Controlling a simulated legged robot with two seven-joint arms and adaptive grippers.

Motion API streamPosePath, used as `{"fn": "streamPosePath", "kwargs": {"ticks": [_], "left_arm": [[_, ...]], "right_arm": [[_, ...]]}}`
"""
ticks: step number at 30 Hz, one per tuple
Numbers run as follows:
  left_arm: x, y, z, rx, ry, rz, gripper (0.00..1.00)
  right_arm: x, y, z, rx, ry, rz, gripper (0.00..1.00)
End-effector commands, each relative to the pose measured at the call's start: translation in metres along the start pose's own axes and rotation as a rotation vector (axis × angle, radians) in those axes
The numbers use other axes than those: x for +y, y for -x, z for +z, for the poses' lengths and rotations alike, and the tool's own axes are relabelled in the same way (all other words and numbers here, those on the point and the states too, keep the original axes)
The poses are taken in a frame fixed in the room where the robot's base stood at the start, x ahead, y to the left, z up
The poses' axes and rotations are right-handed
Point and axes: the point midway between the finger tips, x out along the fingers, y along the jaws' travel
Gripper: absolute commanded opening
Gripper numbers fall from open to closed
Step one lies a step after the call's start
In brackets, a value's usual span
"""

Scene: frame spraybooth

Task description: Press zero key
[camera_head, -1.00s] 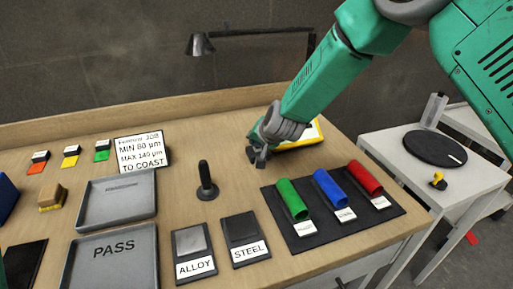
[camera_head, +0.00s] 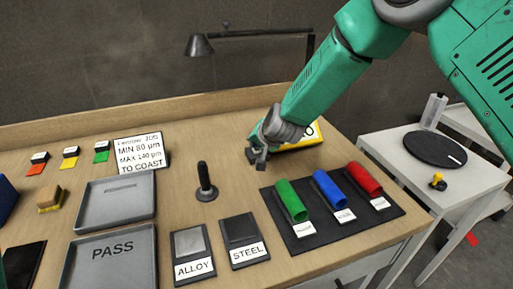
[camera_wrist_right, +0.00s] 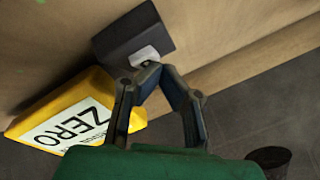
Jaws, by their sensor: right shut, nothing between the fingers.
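The yellow ZERO unit (camera_wrist_right: 72,112) shows its white label in the right wrist view. In the head view the yellow unit (camera_head: 303,142) is partly hidden behind my right arm. A dark block with a pale grey key on top (camera_wrist_right: 145,53) stands beside it in the wrist view. My right gripper (camera_wrist_right: 146,72) is shut and empty, with its fingertips at the pale key; I cannot tell whether they touch it. In the head view my right gripper (camera_head: 258,158) points down close to the table and hides most of the block. My left gripper is not in view.
A black upright handle (camera_head: 204,182) stands left of the gripper. A dark mat (camera_head: 350,228) with green, blue and red cylinders lies to the right. ALLOY (camera_head: 192,250) and STEEL (camera_head: 243,238) plates lie in front. A lamp (camera_head: 199,45) stands behind.

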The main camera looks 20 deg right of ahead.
Motion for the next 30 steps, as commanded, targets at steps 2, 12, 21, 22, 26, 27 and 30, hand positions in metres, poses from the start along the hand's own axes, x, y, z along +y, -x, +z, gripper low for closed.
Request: {"fn": "streamPosePath", "kwargs": {"ticks": [2,12,21,22,26,27,30], "left_arm": [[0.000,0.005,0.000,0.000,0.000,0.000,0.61],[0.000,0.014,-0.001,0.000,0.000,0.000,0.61],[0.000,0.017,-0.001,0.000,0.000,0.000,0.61],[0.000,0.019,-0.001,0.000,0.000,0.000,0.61],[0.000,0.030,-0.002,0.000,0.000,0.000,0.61],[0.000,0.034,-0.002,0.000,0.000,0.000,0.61],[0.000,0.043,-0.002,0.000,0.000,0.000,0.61]], "right_arm": [[-0.002,0.004,-0.004,-0.001,0.000,0.001,0.00],[-0.005,0.012,-0.011,0.000,0.000,0.000,0.00],[-0.007,0.015,-0.013,0.001,0.000,0.000,0.00],[-0.008,0.016,-0.014,0.001,0.000,0.000,0.00],[-0.015,0.026,-0.021,0.001,0.000,-0.001,0.00],[-0.017,0.029,-0.023,0.001,0.000,-0.001,0.00],[-0.023,0.036,-0.028,0.001,0.000,-0.001,0.00]]}}
